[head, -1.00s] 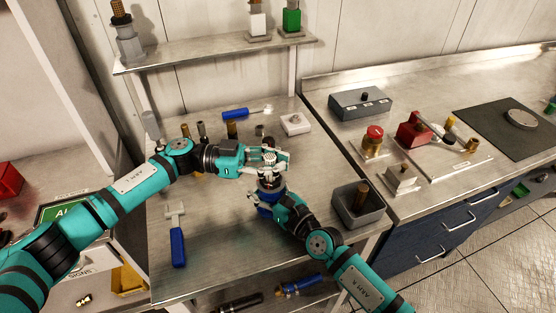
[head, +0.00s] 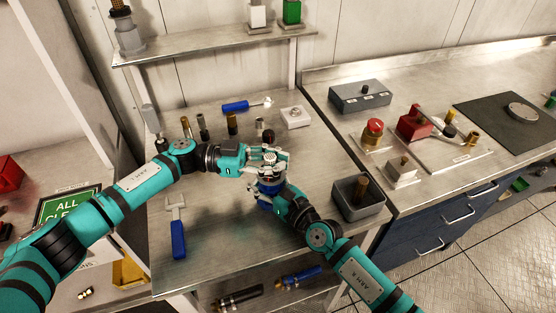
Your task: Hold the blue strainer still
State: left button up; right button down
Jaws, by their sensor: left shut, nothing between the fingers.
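The blue strainer (head: 266,205) stands on the steel table (head: 210,265), mostly hidden by my two grippers. Its blue lower part and a pale metal part above it show. My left gripper (head: 277,161) comes in from the left at the top of the strainer. It is shut with nothing between its fingers. My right gripper (head: 272,188) comes from the lower right and is close against the strainer's side.
A blue-handled wrench (head: 177,228) lies left of the strainer. A grey bin (head: 359,199) stands to the right. Several small fittings, a blue-handled tool (head: 240,106) and a white block (head: 295,118) are at the back. The table's front middle is clear.

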pick_arm(q)
jog(key=o, duration=0.6)
jog(key=shift+f, duration=0.3)
pick_arm(e)
jog(key=shift+a, duration=0.1)
pick_arm(q)
jog(key=shift+o, duration=0.2)
jog(key=shift+a, duration=0.1)
jog(key=w+a, duration=0.1)
jog(key=a, duration=1)
jog(key=shift+w+a+r, duration=0.2)
jog(key=shift+a+r, duration=0.1)
jog(key=shift+a, duration=0.1)
jog(key=shift+d, duration=0.1)
pick_arm(e)
jog(key=shift+c, duration=1.8)
grip_release()
